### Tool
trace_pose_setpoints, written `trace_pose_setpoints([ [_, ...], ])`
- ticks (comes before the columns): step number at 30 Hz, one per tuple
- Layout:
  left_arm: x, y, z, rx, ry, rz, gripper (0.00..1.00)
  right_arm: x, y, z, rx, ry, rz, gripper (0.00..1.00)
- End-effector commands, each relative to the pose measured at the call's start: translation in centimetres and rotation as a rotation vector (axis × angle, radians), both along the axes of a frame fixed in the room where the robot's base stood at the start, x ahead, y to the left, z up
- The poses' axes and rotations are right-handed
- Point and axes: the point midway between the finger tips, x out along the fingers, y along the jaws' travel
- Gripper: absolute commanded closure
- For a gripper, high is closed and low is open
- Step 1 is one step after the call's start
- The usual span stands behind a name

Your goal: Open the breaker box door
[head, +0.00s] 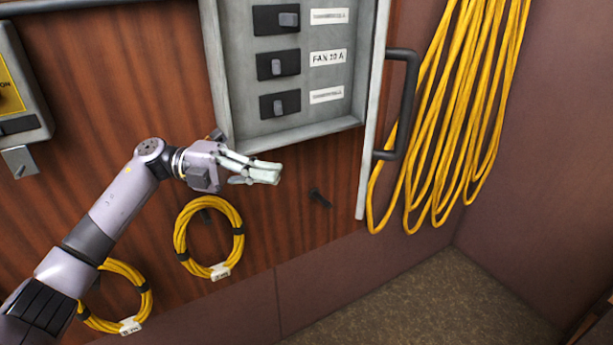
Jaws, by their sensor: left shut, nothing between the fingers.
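The grey breaker box (222,75) is on the wood-panelled wall at the top of the head view, its inside exposed. Several black switches show in it, with white labels beside them; one reads "FAN 20 A". The breaker box door (372,130) stands swung out at the box's right side, seen nearly edge-on. Its dark bar handle (409,105) is on the door's right face. My left gripper (272,174) is shut and empty, just below the box's lower edge and left of the door, touching neither handle nor door. My right gripper is out of view.
Yellow cable loops (450,120) hang on the right, behind the handle. Two yellow coils, one (238,240) below my left gripper, hang on the panel. A dark peg (319,197) sticks out nearby. A grey control box (22,95) is at far left.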

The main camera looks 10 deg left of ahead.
Motion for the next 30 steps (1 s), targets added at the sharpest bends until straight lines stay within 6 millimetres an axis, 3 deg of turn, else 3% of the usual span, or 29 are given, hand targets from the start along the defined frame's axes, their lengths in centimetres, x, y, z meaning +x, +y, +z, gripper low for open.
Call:
trace_pose_setpoints([
  [16,-1.4,-10.7,0.5,-0.006,0.002,-0.002,1.0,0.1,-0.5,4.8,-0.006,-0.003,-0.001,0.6],
  [22,-1.5,-12.7,0.2,-0.005,0.002,0.001,1.0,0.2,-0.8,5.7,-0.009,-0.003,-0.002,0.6],
  [30,-1.6,-13.1,0.0,-0.004,0.0,0.002,1.0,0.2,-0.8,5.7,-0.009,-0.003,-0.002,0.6],
])
